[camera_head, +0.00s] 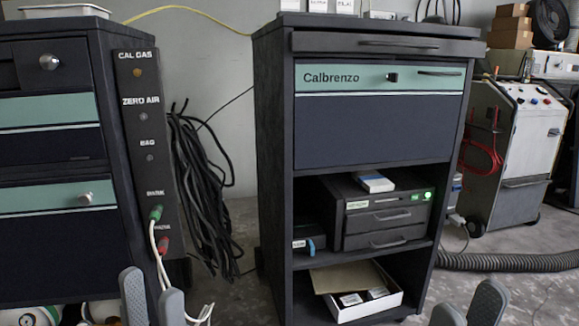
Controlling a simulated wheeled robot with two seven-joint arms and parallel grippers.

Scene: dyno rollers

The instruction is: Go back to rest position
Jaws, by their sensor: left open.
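My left gripper (152,296) shows at the bottom left of the head view, its two grey fingertips apart with nothing between them. My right gripper (467,308) shows at the bottom right, its grey fingertips also apart and empty. Only the fingertips of both show; the rest is cut off by the lower edge. Neither visibly holds anything. The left fingers appear in front of the left cabinet's lower right corner, near white cables (161,262). The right fingers appear over the floor, right of the Calbrenzo cabinet.
The dark Calbrenzo cabinet (375,130) stands in the middle, with an open white box (365,310) on its bottom shelf. A left cabinet (50,130) has a gas panel (140,110). A grey cart (515,140) and a hose (510,261) are at right.

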